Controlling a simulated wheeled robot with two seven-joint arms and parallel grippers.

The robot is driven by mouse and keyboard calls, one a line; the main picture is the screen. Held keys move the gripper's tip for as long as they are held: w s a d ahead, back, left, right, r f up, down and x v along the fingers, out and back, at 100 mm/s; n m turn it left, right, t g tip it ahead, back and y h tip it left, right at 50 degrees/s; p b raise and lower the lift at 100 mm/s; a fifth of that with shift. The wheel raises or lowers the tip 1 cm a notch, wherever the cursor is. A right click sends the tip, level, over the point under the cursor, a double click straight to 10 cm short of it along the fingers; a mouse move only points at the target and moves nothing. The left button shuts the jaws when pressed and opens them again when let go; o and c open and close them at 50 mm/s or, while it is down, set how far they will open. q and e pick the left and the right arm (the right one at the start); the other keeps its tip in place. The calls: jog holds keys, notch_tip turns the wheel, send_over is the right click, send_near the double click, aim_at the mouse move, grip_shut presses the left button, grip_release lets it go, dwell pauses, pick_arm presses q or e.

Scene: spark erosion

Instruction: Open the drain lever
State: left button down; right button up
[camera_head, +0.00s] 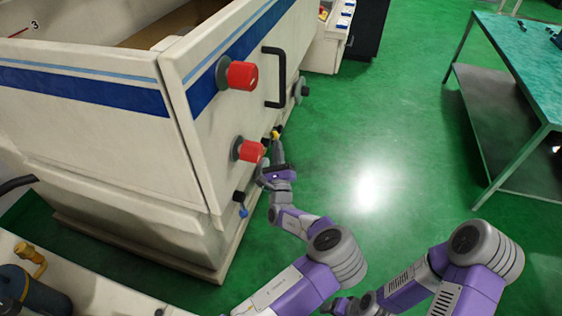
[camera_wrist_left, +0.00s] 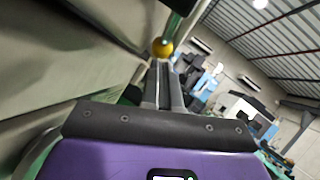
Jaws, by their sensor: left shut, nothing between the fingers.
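A small lever with a yellow ball knob (camera_head: 275,134) sticks out low on the side of the white and blue machine (camera_head: 225,110). A second small lever with a blue knob (camera_head: 243,211) hangs lower, nearer to me. I cannot tell which one is the drain lever. My left gripper (camera_head: 278,146) is shut and empty, its fingertips right at the yellow knob. In the left wrist view the yellow knob (camera_wrist_left: 162,47) sits just beyond the closed fingertips (camera_wrist_left: 163,64); whether they touch is unclear. Part of my right arm shows at the bottom right; its gripper is not clearly visible.
Two red knobs (camera_head: 242,75) and a black handle (camera_head: 278,77) stick out of the same machine side, close to my left arm. A green-topped table (camera_head: 525,50) stands at the right. The green floor between is clear.

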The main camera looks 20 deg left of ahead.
pick_arm(q)
jog(key=shift+a+r, duration=0.15)
jog(key=shift+r, duration=0.05)
jog(key=shift+w+r+b, duration=0.6)
jog(key=shift+w+b, duration=0.1)
jog(key=shift+f, duration=0.1)
jog(key=s+d+f+b, duration=0.2)
jog(key=s+d+f, duration=0.3)
jog(key=s+f, duration=0.2)
notch_tip(320, 180, down, 2)
jog(key=shift+s+f, duration=0.2)
jog(key=shift+s, duration=0.2)
